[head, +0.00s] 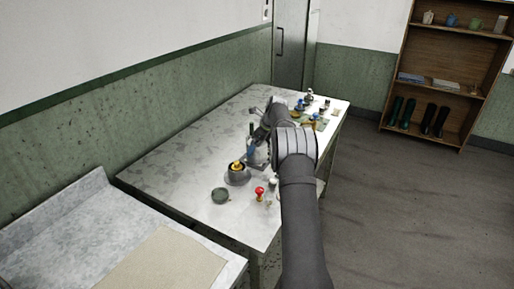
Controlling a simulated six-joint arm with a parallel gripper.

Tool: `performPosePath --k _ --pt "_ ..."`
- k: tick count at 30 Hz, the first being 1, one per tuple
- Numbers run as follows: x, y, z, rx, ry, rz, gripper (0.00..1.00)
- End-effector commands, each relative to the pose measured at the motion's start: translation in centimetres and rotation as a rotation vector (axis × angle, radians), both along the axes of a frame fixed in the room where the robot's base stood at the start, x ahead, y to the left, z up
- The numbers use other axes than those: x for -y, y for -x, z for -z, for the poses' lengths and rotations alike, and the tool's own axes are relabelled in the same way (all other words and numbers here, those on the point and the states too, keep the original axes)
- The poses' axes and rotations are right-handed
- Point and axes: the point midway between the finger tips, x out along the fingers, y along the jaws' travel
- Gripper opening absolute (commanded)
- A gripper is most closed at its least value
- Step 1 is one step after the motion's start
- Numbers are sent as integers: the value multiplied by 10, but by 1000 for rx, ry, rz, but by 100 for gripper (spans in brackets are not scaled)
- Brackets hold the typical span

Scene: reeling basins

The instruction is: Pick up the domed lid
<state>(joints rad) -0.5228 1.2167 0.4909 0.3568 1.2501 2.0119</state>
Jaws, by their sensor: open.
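My gripper (257,161) is small in the head view, over the middle of the long pale table (183,150), with its jaws open. My arm hides part of it and of the table behind it. A rounded grey vessel (236,179) with a yellow piece on top stands just left of my gripper. A dark round bowl-like or domed piece (220,195) lies nearer the camera, to the left. I cannot tell for sure which of these is the domed lid, or whether the gripper touches the vessel.
A red-topped item (259,191) stands near the table's front edge. Several small items crowd the far right end, around a blue one (300,105). A shelf (440,70) stands at the back right. The table's left side is clear.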

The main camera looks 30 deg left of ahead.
Motion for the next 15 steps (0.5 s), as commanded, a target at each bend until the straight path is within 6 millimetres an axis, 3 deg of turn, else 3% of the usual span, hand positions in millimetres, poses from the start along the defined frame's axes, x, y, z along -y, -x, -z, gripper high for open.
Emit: performPosePath --k 2,8,15 --pt "-3 0 8 -1 1 0 100" --pt "-4 0 9 1 0 0 100" --pt "-4 0 9 0 0 0 57"
